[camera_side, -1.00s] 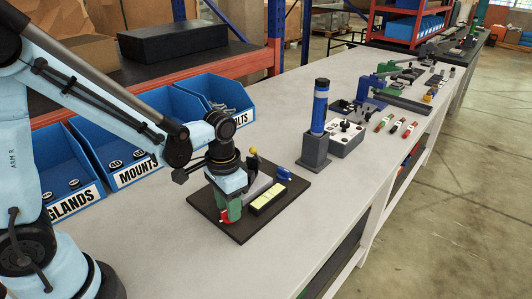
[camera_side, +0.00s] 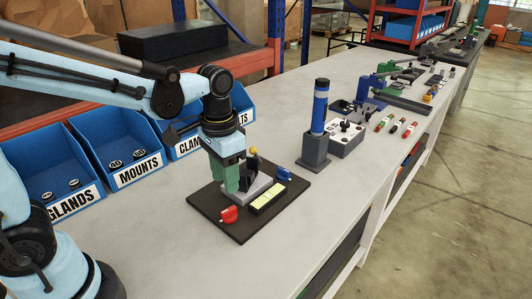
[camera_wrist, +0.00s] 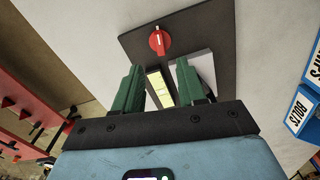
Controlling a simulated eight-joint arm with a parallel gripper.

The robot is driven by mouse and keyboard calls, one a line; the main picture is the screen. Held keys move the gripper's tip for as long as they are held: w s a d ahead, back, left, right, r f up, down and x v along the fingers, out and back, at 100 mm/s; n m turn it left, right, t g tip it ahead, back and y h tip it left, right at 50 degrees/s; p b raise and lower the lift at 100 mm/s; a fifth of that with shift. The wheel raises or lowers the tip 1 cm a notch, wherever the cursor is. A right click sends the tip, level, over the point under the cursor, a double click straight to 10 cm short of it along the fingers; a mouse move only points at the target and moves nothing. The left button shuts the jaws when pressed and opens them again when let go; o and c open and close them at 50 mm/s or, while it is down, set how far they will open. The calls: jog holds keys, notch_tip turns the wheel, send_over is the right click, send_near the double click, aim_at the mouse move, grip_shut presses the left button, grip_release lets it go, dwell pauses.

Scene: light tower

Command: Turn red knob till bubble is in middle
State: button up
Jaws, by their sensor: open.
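The red knob (camera_side: 229,214) sits at the front left corner of a dark base plate (camera_side: 240,231). In the wrist view the red knob (camera_wrist: 159,41) shows a white pointer line and stands clear beyond the fingertips. A yellow-green level vial (camera_side: 265,198) in a black housing lies on the plate; it also shows in the wrist view (camera_wrist: 160,88). The bubble is too small to make out. A blue knob (camera_side: 283,173) sits at the plate's back right. My gripper (camera_side: 233,188) is open and empty, above the plate behind the red knob, pointing down. Its green fingers (camera_wrist: 159,82) are apart.
A grey block (camera_side: 260,184) with a yellow-topped post (camera_side: 253,152) stands beside my fingers. Blue bins (camera_side: 125,160) line the back left. A blue light tower (camera_side: 319,120) and a grey switch box (camera_side: 345,138) stand to the right. The bench in front of the plate is clear.

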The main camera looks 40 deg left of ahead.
jog(key=shift+r, duration=1.85)
jog(key=shift+s, duration=0.1)
jog(key=shift+s+a+f+n+t, duration=0.1)
jog(key=shift+s+a+n+t, duration=0.4)
jog(key=shift+t, duration=0.7)
jog(key=shift+s+a+f+n+t, duration=0.15)
jog(key=shift+s+a+t, duration=0.55)
jog(key=shift+t, duration=0.5)
jog(key=shift+s+a+f+n+t, duration=0.1)
jog(key=shift+s+a+n+t, duration=0.4)
jog(key=shift+t, duration=0.7)
